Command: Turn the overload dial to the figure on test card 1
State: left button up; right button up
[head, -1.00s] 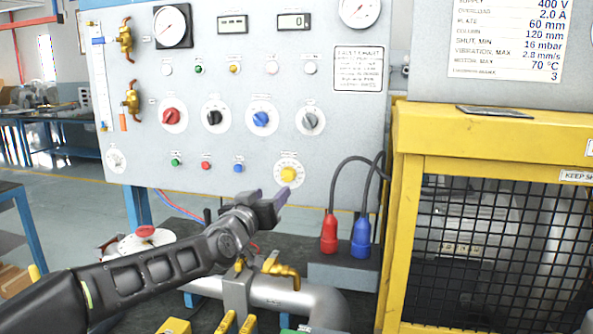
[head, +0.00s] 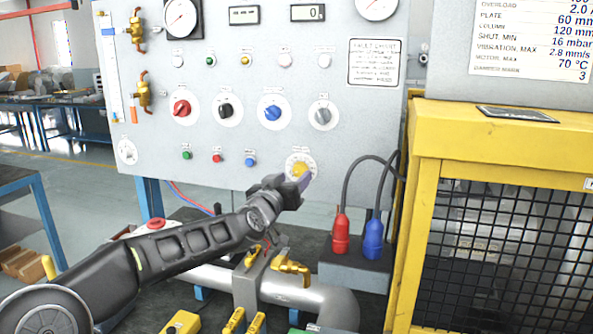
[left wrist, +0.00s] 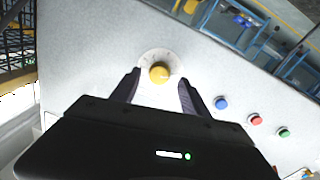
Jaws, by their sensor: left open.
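The yellow-knobbed dial (head: 299,168), which I take as the overload dial, sits on a white round scale low on the grey panel. Its label is too small to read. My left gripper (head: 290,186) is in front of and just below it, covering the dial's lower edge. In the left wrist view, the open fingers (left wrist: 159,88) stand on either side of the yellow knob (left wrist: 159,72), with a gap on both sides. A white card (head: 530,40) at top right lists figures, with "OVERLOAD 2.0" near its cut-off top; its card number is not visible.
Red, black, blue and grey knobs (head: 323,115) sit above the dial. Green, red and blue buttons (head: 250,161) are to its left. Red and blue plugs (head: 341,232) with cables stand at right, beside a yellow mesh cage (head: 500,130). A pipe (head: 285,290) runs below my arm.

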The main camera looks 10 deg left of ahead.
aim_at(298, 173)
pick_arm(q)
jog(key=shift+w+d+p, duration=0.2)
jog(key=shift+w+p, duration=0.15)
jog(key=shift+w, duration=1.15)
jog(key=shift+c, duration=0.2)
grip_shut()
